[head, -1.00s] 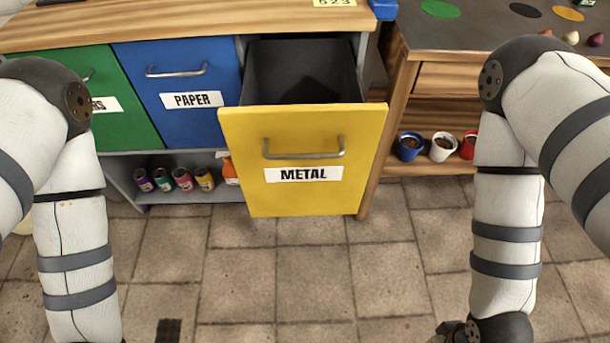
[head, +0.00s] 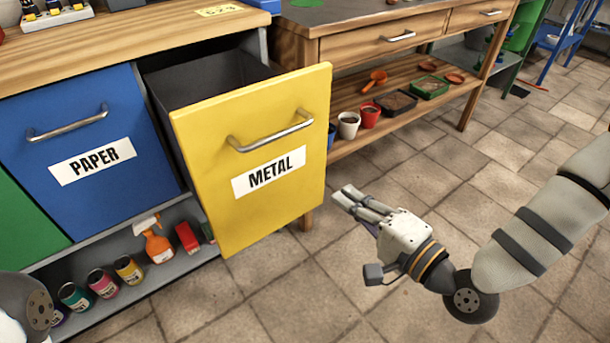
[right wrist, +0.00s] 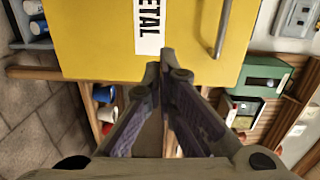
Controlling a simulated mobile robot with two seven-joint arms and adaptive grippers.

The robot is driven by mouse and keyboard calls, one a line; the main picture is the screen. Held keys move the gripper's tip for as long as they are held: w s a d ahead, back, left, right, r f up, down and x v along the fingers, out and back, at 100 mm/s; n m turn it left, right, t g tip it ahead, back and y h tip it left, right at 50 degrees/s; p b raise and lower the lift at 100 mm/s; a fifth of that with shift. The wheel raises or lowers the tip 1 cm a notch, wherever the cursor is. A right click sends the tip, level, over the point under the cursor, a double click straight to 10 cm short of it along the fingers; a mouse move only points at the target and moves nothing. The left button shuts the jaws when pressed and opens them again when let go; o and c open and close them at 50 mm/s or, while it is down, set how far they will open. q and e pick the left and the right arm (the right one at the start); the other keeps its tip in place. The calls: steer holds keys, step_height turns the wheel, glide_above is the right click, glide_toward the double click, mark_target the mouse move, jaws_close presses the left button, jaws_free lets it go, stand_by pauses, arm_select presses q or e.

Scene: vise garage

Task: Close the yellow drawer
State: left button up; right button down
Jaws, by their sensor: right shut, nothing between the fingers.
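The yellow drawer (head: 275,120) with the METAL label is pulled out of the cabinet, and its dark inside shows behind the front. A grey bar handle (head: 271,131) is on its front. My right gripper (head: 345,196) is shut and empty, just to the right of the drawer front and apart from it in the head view. In the right wrist view the yellow front (right wrist: 95,45) fills the top, with the shut fingertips (right wrist: 160,58) pointing at it near the label. I cannot tell the exact gap. My left gripper is not in view; only a bit of my left arm shows.
The blue PAPER drawer (head: 83,150) beside it is shut. Below, a shelf holds several cans and an orange spray bottle (head: 157,240). To the right stands a wooden bench (head: 400,35) with pots (head: 369,115) on its shelf. The tiled floor in front is clear.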

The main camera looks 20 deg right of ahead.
steer(key=r+t, duration=0.1)
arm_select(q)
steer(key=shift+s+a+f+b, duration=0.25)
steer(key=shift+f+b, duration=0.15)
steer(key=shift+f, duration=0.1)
arm_select(e)
glide_toward(296, 143)
steer(key=shift+m, duration=0.4)
steer(key=x, duration=0.7)
steer(key=shift+a, duration=0.1)
